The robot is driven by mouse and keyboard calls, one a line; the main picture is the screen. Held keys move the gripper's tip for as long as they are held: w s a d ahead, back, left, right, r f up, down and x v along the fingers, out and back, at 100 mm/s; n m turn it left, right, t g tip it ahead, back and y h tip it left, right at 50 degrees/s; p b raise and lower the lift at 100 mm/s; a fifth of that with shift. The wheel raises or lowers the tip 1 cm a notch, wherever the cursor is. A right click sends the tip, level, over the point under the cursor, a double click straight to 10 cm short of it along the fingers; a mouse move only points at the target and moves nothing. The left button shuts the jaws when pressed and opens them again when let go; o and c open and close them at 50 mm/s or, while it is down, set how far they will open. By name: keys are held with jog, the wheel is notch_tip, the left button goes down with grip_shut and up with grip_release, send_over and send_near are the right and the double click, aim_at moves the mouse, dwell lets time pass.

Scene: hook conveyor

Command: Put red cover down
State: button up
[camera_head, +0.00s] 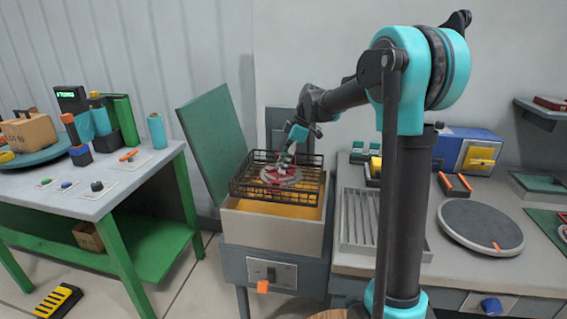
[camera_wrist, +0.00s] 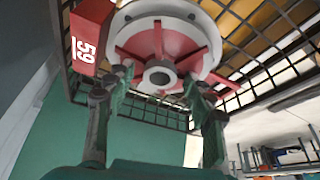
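A round pale disc with red spokes and a grey hub, which looks like the red cover (camera_head: 287,178), lies in a black wire basket (camera_head: 318,187). In the wrist view the red cover (camera_wrist: 140,42) fills the upper middle, its hub facing me. My gripper (camera_head: 284,162) is right at the cover. In the wrist view the green fingertips of my gripper (camera_wrist: 158,82) are apart, one on each side of the hub, with gaps to it. I cannot tell whether they touch the spokes. A red block marked 59 (camera_wrist: 90,32) is beside the disc.
The basket sits on an open pale box (camera_head: 270,228) with a yellow-orange inside and a raised green lid (camera_head: 212,140). A table (camera_head: 95,205) with blocks is on the left. A counter with a ribbed tray (camera_head: 360,225) and a dark round plate (camera_head: 480,225) is on the right.

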jog(key=shift+r, duration=0.1)
jog(key=v, duration=1.2)
dwell(1.2)
